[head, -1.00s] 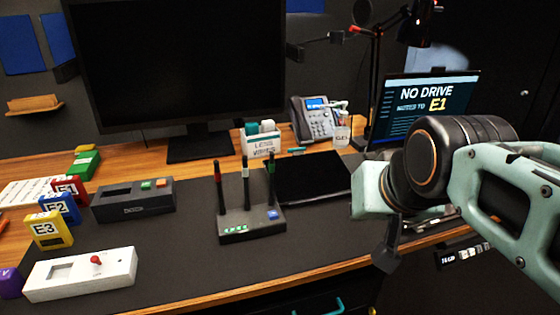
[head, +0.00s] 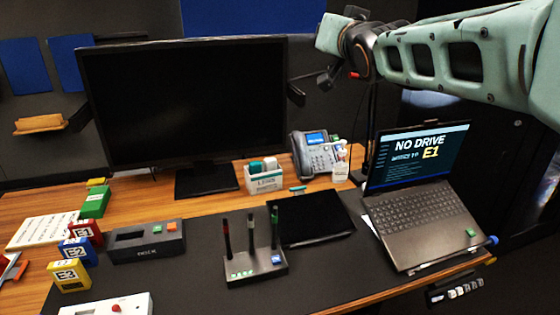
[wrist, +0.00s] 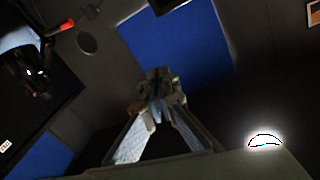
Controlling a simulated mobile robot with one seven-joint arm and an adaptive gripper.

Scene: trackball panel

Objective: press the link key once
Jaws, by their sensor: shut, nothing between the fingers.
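A dark box with three upright antennas (head: 252,267) stands on the desk mat in the head view. The lettering is too small to read, so I cannot tell which is the link key. My gripper (wrist: 156,102) shows in the wrist view, shut and empty, with wall panels beyond it. In the head view my arm is raised at the upper right, well above the desk, and the fingers cannot be made out.
An open laptop (head: 420,220) stands right of the box, with a black pad (head: 310,218) between. Behind are a monitor (head: 190,100) and a phone (head: 316,155). At left are a grey button box (head: 147,242), lettered blocks and a white box (head: 105,306). The mat in front is clear.

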